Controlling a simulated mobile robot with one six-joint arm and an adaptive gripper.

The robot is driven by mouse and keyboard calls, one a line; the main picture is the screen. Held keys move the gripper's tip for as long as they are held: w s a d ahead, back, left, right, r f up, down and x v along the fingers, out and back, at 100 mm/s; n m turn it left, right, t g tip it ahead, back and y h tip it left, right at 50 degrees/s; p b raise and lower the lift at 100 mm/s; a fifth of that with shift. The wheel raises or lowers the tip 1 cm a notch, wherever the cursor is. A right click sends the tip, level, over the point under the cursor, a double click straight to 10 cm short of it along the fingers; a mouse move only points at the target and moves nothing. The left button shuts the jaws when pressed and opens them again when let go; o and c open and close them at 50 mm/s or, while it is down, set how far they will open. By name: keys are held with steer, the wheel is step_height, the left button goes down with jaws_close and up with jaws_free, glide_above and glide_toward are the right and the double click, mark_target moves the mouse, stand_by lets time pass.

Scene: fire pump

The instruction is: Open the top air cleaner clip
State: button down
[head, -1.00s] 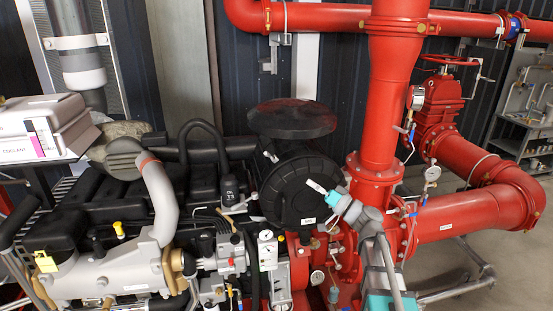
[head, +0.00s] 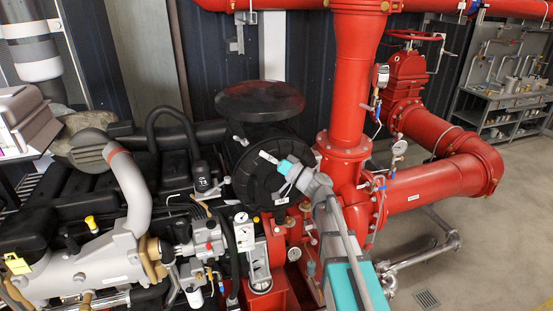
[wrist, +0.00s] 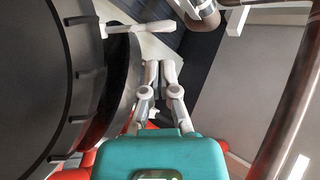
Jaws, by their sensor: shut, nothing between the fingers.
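The air cleaner (head: 258,180) is a black ribbed cylinder under a flat black cap. Its top clip (head: 240,141) is a small pale lever at the upper left of the housing. In the wrist view a white T-shaped clip (wrist: 140,28) sticks out past the dark round edge of the air cleaner (wrist: 35,85). My gripper (head: 262,154) is in front of the housing, to the right of and below the clip. In the wrist view my gripper (wrist: 160,65) is shut and empty. Its fingertips are just below the clip, with a visible gap. Whether the clip is latched is unclear.
Red pipes (head: 345,90) stand close to the right of the air cleaner. A pressure gauge panel (head: 243,230) is below it, and a grey elbow pipe (head: 130,190) is to the left. Open floor (head: 490,255) lies at the right.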

mark_target(240, 138)
steer(key=p+x, duration=0.2)
steer(key=x, duration=0.5)
steer(key=shift+w+a+r, duration=0.1)
steer(key=shift+w+a, duration=0.05)
steer(key=shift+a, duration=0.05)
steer(key=shift+w+a+r+p, duration=0.35)
steer(key=shift+a+r+p, duration=0.15)
steer(key=shift+r+p, duration=0.2)
steer(key=shift+f, duration=0.1)
steer(key=shift+s+d+f, duration=0.15)
steer(key=shift+s+d, duration=0.2)
steer(key=s+r+b+v, duration=0.1)
steer(key=b+v, duration=0.2)
steer(key=v, duration=1)
steer(key=shift+s+a+r, duration=0.15)
steer(key=shift+a+r, duration=0.05)
